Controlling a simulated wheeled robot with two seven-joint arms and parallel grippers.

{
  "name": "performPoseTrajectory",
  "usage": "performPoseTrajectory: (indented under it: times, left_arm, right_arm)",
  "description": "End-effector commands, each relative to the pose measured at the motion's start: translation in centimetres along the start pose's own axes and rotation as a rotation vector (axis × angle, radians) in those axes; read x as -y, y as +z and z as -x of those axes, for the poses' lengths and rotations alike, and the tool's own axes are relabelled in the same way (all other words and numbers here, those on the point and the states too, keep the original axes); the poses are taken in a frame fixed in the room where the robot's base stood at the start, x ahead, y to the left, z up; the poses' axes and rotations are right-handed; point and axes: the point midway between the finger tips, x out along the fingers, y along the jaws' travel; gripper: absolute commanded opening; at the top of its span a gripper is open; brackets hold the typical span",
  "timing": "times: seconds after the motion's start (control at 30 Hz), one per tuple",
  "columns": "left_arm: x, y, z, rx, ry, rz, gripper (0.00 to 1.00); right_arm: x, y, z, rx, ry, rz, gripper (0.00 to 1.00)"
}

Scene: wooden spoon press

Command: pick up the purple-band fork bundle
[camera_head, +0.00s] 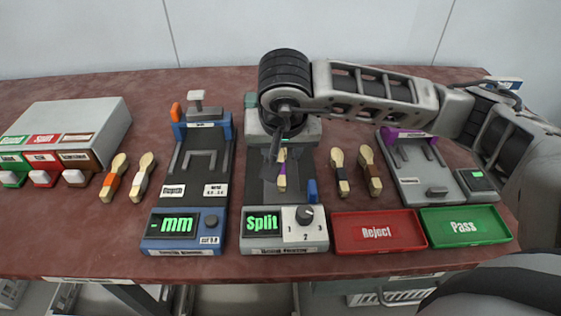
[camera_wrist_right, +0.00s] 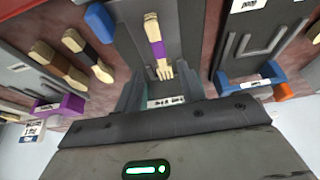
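The purple-band fork bundle (camera_head: 282,170) is pale wood with a purple band. It lies on the dark bed of the middle machine (camera_head: 297,192), whose display reads "Split". In the right wrist view the bundle (camera_wrist_right: 157,45) shows near the top, tines toward my gripper. My right gripper (camera_head: 280,145) reaches in from the right and is over the back of that machine, close to the bundle's far end. My left gripper is not in view.
The measuring machine (camera_head: 180,226) with an "mm" display stands to the left. Other bundles lie on the table, with orange (camera_head: 115,178), white (camera_head: 144,177), dark (camera_head: 340,172) and brown (camera_head: 370,170) bands. Red Reject (camera_head: 345,245) and green Pass (camera_head: 440,240) trays are at front right.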

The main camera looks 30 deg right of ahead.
Motion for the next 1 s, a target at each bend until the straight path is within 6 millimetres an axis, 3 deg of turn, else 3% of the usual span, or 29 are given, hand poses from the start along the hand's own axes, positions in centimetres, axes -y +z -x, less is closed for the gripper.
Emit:
performPoseTrajectory:
  times: [0.43, 1.0]
  left_arm:
    - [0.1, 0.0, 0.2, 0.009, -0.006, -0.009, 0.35]
    - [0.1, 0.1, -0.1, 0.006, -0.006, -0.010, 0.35]
  right_arm:
    - [0.1, 0.3, -5.1, 0.003, 0.001, -0.001, 0.40]
    - [0.1, 0.3, -5.6, 0.000, -0.001, 0.000, 0.40]
